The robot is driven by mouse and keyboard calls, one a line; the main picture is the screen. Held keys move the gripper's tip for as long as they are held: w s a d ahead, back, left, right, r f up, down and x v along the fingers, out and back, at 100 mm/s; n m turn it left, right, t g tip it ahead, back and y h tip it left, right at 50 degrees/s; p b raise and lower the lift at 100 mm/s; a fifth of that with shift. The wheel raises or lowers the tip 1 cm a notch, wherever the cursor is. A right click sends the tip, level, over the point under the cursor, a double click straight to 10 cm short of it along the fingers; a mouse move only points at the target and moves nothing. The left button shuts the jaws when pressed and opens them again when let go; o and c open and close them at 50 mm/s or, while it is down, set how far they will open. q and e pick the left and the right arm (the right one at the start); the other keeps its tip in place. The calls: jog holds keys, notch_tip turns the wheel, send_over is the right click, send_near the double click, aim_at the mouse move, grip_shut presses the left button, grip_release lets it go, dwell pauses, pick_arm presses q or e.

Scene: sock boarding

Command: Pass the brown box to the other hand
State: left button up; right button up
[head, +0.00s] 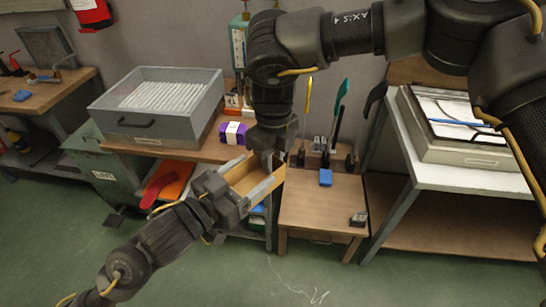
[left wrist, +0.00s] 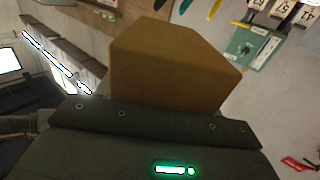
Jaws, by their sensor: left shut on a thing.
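The brown box (head: 243,178) is held in the air in front of the bench, between the two grippers. My left gripper (head: 250,178) comes in from the lower left and is shut on the brown box, with a grey finger along each side. In the left wrist view the box (left wrist: 175,65) stands out beyond the gripper's dark palm. My right gripper (head: 270,158) points down from above at the box's far end. Its fingertips overlap the box in the head view, and I cannot tell whether they touch or grip it.
A grey tray box (head: 190,122) stands on the wooden bench behind, beside a purple banded bundle (head: 233,132). A lower wooden table (head: 318,210) with a blue block (head: 326,177) is to the right. A white-topped bench (head: 455,178) stands far right. The green floor in front is clear.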

grip_shut()
pick_arm(q)
jog(key=o, duration=1)
